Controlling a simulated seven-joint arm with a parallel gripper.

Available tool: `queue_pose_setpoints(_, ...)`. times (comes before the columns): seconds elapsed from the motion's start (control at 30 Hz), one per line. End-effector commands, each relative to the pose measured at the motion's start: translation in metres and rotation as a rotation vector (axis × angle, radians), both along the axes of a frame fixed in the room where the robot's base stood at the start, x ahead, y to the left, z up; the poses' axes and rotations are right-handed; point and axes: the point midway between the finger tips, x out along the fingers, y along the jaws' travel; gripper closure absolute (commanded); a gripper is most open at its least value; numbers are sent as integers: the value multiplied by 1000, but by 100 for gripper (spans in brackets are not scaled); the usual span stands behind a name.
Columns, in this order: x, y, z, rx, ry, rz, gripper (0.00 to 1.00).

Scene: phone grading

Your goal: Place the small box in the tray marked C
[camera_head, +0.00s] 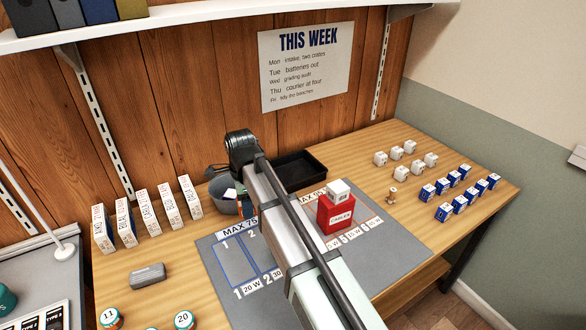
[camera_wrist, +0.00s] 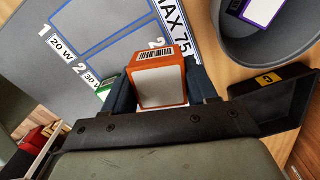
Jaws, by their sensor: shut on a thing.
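A small orange box (camera_wrist: 158,55) with a white face and a barcode label sits between the dark fingers of my gripper (camera_wrist: 160,82) in the wrist view. My gripper is shut on it, above the grey mat (camera_wrist: 110,50). A black tray (camera_wrist: 282,100) with a yellow label, its small letter looking like a C, lies to the right of my gripper in that view. In the head view the black tray (camera_head: 305,168) stands at the back of the table, partly behind my arm. My gripper is mostly hidden there.
A grey bowl (camera_head: 222,203) with cards stands left of the black tray. A red box (camera_head: 336,213) with a white cube on top stands on the mat. White boxes (camera_head: 125,228) line the left. White cubes (camera_head: 396,153) and blue boxes (camera_head: 443,187) stand right.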

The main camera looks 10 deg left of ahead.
Motion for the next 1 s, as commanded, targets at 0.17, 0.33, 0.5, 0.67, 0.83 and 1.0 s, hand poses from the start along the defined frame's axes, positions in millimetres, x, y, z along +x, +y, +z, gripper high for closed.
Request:
queue_pose_setpoints(0.17, 64, -31, 0, 4, 2, -88, 74)
queue_pose_setpoints(0.33, 127, -61, 0, 9, 6, -168, 74)
queue_pose_setpoints(0.5, 193, -89, 1, 14, 8, -222, 74)
queue_pose_setpoints(0.67, 251, -99, 3, 21, 10, -200, 74)
queue_pose_setpoints(0.83, 291, -79, 7, 26, 15, -87, 74)
queue_pose_setpoints(1.0, 310, -66, 10, 33, 21, 76, 74)
